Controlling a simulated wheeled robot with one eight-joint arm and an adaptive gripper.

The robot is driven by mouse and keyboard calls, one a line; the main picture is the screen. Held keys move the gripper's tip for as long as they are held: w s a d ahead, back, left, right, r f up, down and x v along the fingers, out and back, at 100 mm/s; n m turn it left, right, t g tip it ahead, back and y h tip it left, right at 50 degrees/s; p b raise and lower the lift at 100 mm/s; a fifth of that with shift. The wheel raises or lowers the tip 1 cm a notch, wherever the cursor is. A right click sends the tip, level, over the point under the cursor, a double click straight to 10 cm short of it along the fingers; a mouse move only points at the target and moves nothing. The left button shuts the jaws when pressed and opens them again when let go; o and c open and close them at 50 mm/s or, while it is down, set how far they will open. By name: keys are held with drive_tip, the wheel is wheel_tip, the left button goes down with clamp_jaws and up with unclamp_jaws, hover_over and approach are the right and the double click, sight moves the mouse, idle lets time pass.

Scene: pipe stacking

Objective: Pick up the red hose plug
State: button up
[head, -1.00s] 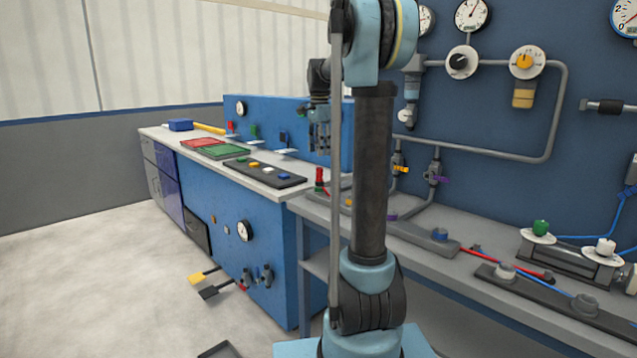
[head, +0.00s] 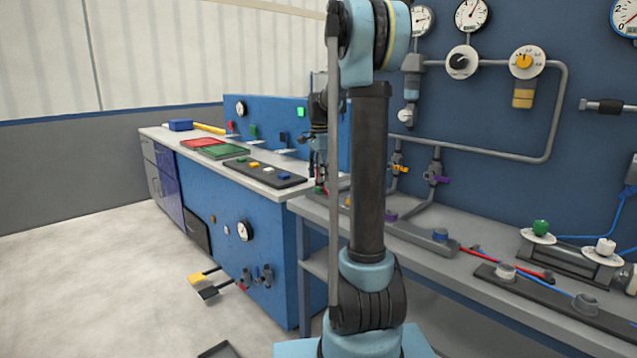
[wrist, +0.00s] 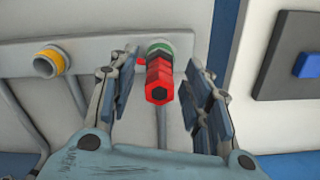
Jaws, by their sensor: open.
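The red hose plug (wrist: 157,80) has a hexagonal end and stands out from a green ring (wrist: 158,46) on a light grey strip in the wrist view. My gripper (wrist: 165,78) is open, with one finger on each side of the plug. Gaps show between the plug and both fingers, the wider one on the right. In the head view my gripper (head: 318,168) is low over the left end of the grey bench, and the plug is mostly hidden there.
A yellow ring fitting (wrist: 49,63) sits on the same strip, left of my gripper. A blue square button (wrist: 308,66) on a dark plate is at the right. Grey pipes with valves (head: 434,179) stand behind the bench in the head view.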

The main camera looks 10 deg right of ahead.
drive_tip(key=shift+c, duration=0.2)
clamp_jaws()
wheel_tip(320, 180, up, 10)
drive_tip(key=shift+r, duration=0.1)
idle(0.5)
drive_tip(key=shift+r, duration=0.1)
wheel_tip(320, 180, up, 8)
idle(1.2)
drive_tip(key=shift+s, duration=0.1)
